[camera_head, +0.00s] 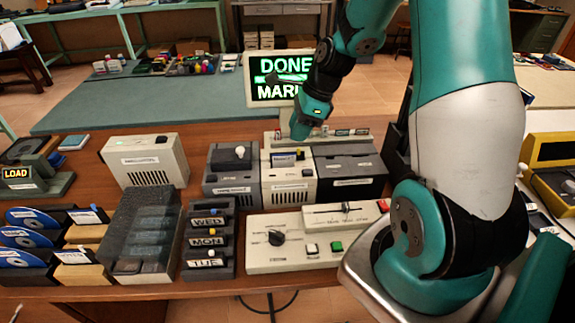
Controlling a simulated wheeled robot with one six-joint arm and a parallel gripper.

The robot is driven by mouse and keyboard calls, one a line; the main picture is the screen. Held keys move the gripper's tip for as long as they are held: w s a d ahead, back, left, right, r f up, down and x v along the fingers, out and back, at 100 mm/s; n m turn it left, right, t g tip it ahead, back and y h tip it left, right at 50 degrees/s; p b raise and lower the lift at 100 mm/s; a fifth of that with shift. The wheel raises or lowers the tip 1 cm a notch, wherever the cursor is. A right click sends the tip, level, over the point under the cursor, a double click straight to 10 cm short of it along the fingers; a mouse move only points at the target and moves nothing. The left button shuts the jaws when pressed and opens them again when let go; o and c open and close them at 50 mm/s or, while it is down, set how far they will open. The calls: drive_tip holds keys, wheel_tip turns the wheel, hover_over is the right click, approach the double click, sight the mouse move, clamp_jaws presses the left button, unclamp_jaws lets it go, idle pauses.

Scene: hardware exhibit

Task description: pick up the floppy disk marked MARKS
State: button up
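I cannot read the word MARKS on any floppy disk. A dark bluish flat piece (284,157) with a light tip shows at the top of the beige middle drive unit (290,190); it may be a disk, but I cannot tell. My gripper (299,134) hangs from the arm just above and behind that unit, pointing down, in front of the screen. Its fingertips are too small and dark to show whether it is open or holds anything. The screen (257,88) reads DONE and, partly hidden by my arm, MAR.
Dark units (232,185) flank the beige drive. In front are a dark WED/MON/TUE rack (190,272) and a beige control panel (265,262) with knob and buttons. Left are a transparent-lidded box (140,235), disc holders (25,275) and a LOAD device (40,180). The blue-green mat (150,100) has free room.

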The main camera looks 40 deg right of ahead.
sight(285, 153)
drive_tip(key=x, duration=0.6)
drive_tip(key=p+x, duration=0.1)
drive_tip(key=x, duration=0.2)
drive_tip(key=shift+w+d, duration=0.2)
drive_tip(key=shift+d, duration=0.05)
clamp_jaws()
